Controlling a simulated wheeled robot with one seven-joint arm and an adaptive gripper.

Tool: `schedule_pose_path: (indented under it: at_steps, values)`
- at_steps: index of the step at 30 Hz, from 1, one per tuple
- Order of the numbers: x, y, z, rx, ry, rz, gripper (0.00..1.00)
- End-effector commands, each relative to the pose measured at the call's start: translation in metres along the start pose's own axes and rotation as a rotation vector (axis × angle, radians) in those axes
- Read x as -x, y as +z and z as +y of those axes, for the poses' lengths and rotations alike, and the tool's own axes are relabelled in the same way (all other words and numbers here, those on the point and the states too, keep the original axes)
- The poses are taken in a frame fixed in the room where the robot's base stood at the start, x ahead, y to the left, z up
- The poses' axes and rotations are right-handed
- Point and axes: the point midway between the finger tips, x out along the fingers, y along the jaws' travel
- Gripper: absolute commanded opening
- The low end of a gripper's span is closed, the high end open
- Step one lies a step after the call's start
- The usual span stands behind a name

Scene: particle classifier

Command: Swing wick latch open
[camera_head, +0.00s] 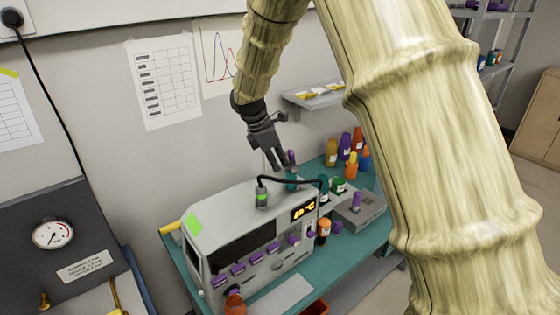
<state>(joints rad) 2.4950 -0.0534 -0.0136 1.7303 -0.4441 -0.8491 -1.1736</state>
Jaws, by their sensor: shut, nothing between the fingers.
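A grey bench instrument (245,232) with a lit amber display (303,211) and a row of purple knobs stands on a teal table. My gripper (280,164) is shut and empty, pointing down behind the instrument's right end. A small purple-tipped part (291,157) stands right beside the fingertips, above a teal cylinder (292,180); I cannot tell whether the fingers touch it. I cannot tell for certain which part is the wick latch.
Several colored bottles (352,150) stand on the table's back right. A grey box (360,212) with a purple knob sits right of the instrument. A wall shelf (313,95) is right of my gripper. My arm covers much of the right side.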

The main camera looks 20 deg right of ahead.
Motion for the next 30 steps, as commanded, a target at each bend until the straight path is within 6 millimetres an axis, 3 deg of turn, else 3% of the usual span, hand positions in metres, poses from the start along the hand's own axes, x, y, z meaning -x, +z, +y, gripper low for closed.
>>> schedule_pose_path:
  at_steps: [10, 24, 30]
  values:
    - [0.015, -0.028, 0.001, -0.009, -0.002, 0.000, 0.00]
    - [0.086, -0.028, 0.004, -0.006, 0.001, 0.000, 0.00]
    - [0.106, -0.028, 0.004, -0.007, -0.001, 0.000, 0.00]
